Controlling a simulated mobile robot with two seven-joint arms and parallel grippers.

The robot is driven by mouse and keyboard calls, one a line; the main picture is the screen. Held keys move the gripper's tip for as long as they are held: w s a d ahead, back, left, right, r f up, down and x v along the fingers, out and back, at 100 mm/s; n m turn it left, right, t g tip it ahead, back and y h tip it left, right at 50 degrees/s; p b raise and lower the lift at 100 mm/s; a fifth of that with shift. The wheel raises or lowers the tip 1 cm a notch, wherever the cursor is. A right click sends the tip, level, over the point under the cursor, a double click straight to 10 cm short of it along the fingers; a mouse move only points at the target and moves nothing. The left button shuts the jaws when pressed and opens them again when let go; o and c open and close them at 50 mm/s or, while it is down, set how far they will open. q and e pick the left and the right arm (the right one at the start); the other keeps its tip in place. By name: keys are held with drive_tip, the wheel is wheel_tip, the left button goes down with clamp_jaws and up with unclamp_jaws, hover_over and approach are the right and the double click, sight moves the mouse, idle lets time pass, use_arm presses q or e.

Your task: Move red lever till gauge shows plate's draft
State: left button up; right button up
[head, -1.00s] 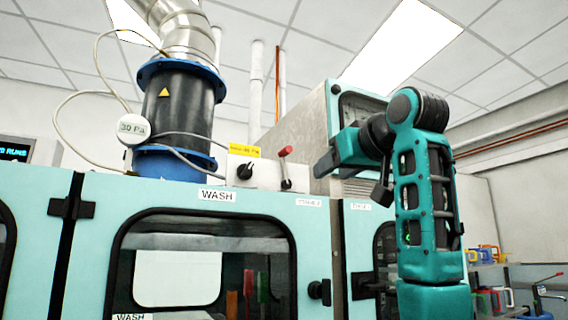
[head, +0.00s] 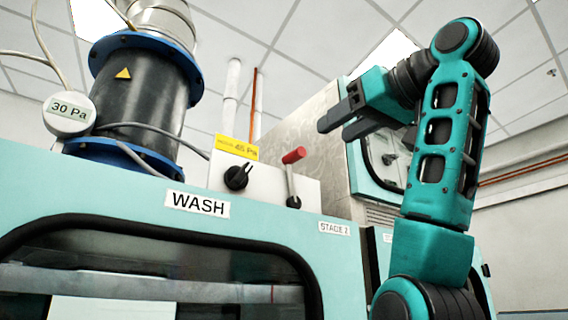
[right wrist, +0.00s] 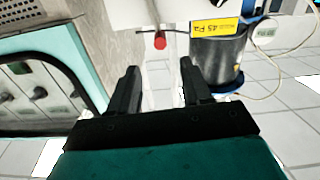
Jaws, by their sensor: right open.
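The yellow plate (head: 237,147) on the box reads 45 Pa. The round gauge (head: 70,113) on the left reads 30 Pa. My right gripper (head: 325,128) is open and empty, above and to the right of the lever, pointing left. In the right wrist view the red grip (right wrist: 160,40) shows beyond and between the open fingers (right wrist: 162,80), apart from them. My left gripper is not in view.
A black knob (head: 237,177) sits on the box left of the lever. A black duct with blue flanges (head: 150,155) and loose grey cables stands further left. The machine front is labelled WASH (head: 197,204).

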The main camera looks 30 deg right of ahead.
sight(295, 155)
drive_tip(key=w+p, duration=0.1)
drive_tip(key=w, duration=0.2)
drive_tip(key=w+p, duration=0.2)
drive_tip(key=w, duration=0.2)
drive_tip(key=w+a+p, duration=0.1)
drive_tip(key=w+p, duration=0.1)
drive_tip(key=w, duration=0.2)
drive_tip(key=shift+r, duration=0.1)
drive_tip(key=shift+w+p, duration=0.3)
drive_tip(key=shift+w, duration=0.4)
drive_tip(key=shift+c, duration=0.3)
drive_tip(key=c, duration=0.6)
clamp_jaws()
